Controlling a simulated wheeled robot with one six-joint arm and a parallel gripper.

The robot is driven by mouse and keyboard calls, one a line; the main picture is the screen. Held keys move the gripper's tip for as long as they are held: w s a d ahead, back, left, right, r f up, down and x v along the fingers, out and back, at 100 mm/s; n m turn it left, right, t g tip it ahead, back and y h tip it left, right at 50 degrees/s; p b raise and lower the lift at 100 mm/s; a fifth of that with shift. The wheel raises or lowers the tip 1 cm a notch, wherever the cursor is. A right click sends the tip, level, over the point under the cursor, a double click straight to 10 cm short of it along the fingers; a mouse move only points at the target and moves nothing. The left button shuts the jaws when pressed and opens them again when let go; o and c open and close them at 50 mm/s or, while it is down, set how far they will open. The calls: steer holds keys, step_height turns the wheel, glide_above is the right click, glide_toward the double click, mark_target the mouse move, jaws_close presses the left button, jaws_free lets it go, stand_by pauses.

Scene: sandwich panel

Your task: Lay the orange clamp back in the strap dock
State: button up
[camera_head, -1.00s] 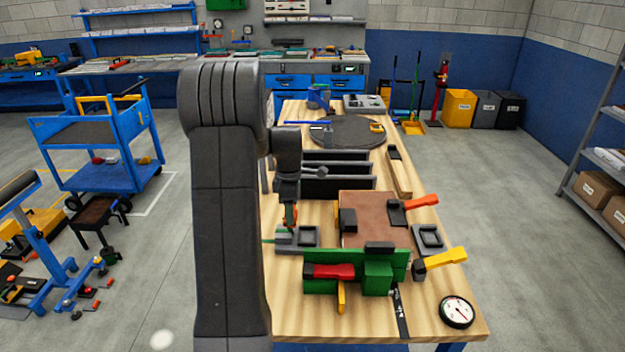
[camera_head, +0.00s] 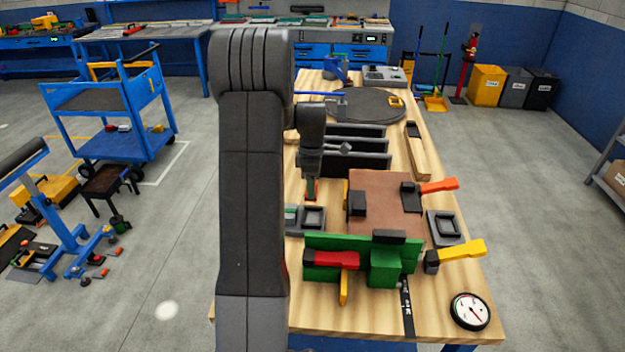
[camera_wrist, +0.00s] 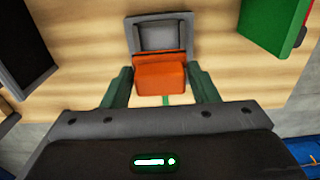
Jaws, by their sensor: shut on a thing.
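My gripper (camera_head: 311,196) points down over the left side of the bench. In the wrist view its green fingers (camera_wrist: 160,88) are on either side of an orange block (camera_wrist: 160,76), which I take as the held orange clamp; the rest of it is hidden. A grey dock (camera_wrist: 143,38) with a recess lies just beyond the block in that view, which overlaps its near edge; I cannot tell whether they touch. In the head view this grey dock (camera_head: 314,220) is below the gripper. Another clamp with an orange handle (camera_head: 438,186) sits at the brown panel's right edge.
The brown panel (camera_head: 385,190) has a green fixture (camera_head: 385,265) in front, with a red-handled clamp (camera_head: 335,260). A yellow-handled clamp (camera_head: 460,251) and a second grey dock (camera_head: 432,226) are at right. Black upright slats (camera_head: 350,160) stand behind the gripper.

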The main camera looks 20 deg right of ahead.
steer(key=shift+f+b, duration=2.7)
steer(key=shift+f, duration=1.95)
steer(key=shift+d, duration=0.15)
steer(key=o, duration=1.1)
steer(key=shift+r, duration=0.1)
step_height(320, 180, up, 14)
steer(key=shift+f+b, duration=0.15)
steer(key=shift+b, duration=0.4)
steer(key=shift+f, duration=0.1)
